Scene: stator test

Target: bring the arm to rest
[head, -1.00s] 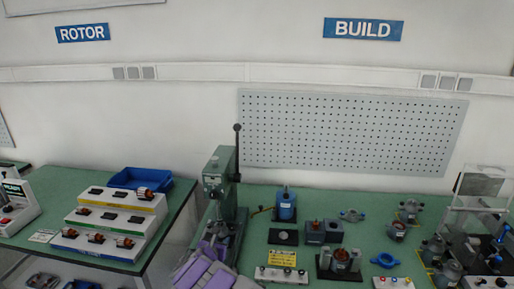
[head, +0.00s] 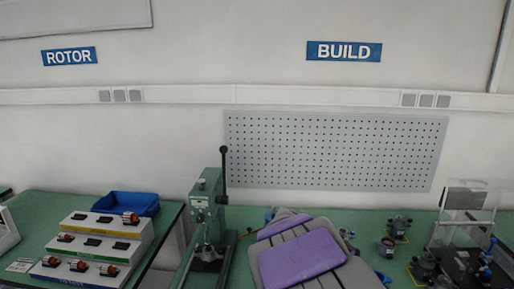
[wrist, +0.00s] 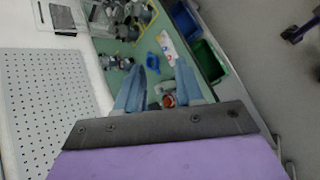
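My gripper (wrist: 161,76) shows in the wrist view with its two blue-grey fingers apart, so it is open. Nothing is held between them. A small motor part (wrist: 168,99) shows through the gap, down on the green bench. In the head view, my arm with purple pads covers the middle of the build bench, and the fingers are hidden from that view.
A green lever press (head: 206,225) stands left of my arm. A stepped rotor rack (head: 98,245) and a blue bin (head: 120,203) are on the left bench. Motor parts (head: 398,228) and a clear-shielded station (head: 465,225) stand at right. A pegboard (head: 335,150) hangs behind.

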